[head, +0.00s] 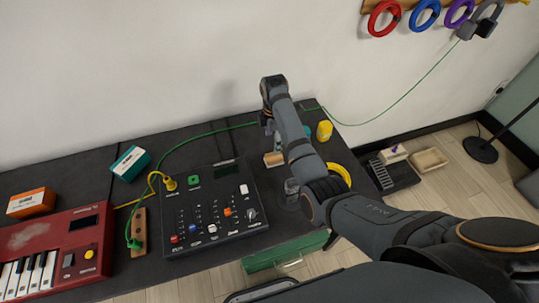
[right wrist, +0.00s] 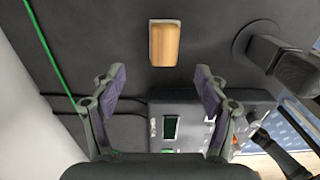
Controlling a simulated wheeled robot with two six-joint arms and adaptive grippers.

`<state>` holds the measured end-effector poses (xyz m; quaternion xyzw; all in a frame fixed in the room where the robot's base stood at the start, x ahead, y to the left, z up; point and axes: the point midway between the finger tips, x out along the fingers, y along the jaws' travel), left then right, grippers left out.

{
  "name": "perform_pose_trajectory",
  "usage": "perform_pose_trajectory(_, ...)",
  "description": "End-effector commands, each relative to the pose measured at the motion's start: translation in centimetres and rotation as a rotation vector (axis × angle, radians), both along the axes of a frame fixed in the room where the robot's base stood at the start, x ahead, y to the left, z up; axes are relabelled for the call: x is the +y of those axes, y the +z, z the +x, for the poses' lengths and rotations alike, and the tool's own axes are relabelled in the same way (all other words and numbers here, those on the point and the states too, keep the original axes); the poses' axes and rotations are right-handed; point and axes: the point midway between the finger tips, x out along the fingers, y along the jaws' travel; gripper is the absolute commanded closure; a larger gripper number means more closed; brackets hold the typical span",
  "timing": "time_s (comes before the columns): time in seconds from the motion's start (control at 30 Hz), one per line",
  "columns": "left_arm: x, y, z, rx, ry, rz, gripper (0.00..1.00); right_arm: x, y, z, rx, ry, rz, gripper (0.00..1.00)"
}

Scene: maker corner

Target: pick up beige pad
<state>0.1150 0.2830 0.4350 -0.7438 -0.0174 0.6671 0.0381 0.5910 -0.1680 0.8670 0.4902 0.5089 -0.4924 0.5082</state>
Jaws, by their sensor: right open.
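The beige pad (head: 273,159) lies on the dark table, just right of the black mixer's upper corner. In the right wrist view the pad (right wrist: 165,43) is a small tan block with a pale edge, lying flat beyond the fingertips. My right gripper (head: 268,126) is above the table on the wall side of the pad, partly hidden by its own arm. In the right wrist view my right gripper (right wrist: 160,76) is open, with nothing between its fingers. My left gripper is out of view.
The black mixer (head: 213,205) with knobs stands left of the pad. A yellow cylinder (head: 324,131) and a yellow ring (head: 340,174) are to its right. A green cable (head: 215,131) runs along the table near the wall. A red keyboard (head: 55,250) is far left.

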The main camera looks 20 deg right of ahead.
Motion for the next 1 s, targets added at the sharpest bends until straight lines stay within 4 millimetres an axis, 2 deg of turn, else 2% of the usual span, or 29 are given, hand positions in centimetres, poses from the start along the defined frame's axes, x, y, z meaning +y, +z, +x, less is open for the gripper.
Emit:
perform_pose_trajectory(0.1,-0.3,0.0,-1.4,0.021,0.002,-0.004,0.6,-0.1,-2.3,-0.2,0.006,0.0,0.0,0.26)
perform_pose_trajectory(0.27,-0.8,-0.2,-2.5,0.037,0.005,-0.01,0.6,0.0,-4.2,-0.1,0.002,0.0,0.0,0.26)
perform_pose_trajectory(0.47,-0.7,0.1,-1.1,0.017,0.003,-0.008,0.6,-0.1,-5.0,-0.2,0.003,0.0,0.0,0.26)
perform_pose_trajectory(0.6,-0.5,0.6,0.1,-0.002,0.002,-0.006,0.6,-0.1,-7.4,-0.5,0.005,0.0,0.0,0.26)
perform_pose_trajectory(0.77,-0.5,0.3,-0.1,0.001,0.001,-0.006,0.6,-0.1,-9.4,-0.4,0.001,0.0,0.0,0.26)
perform_pose_trajectory(1.0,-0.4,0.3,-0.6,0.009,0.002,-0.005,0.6,-0.1,-9.6,-0.4,0.0,0.0,0.0,0.28)
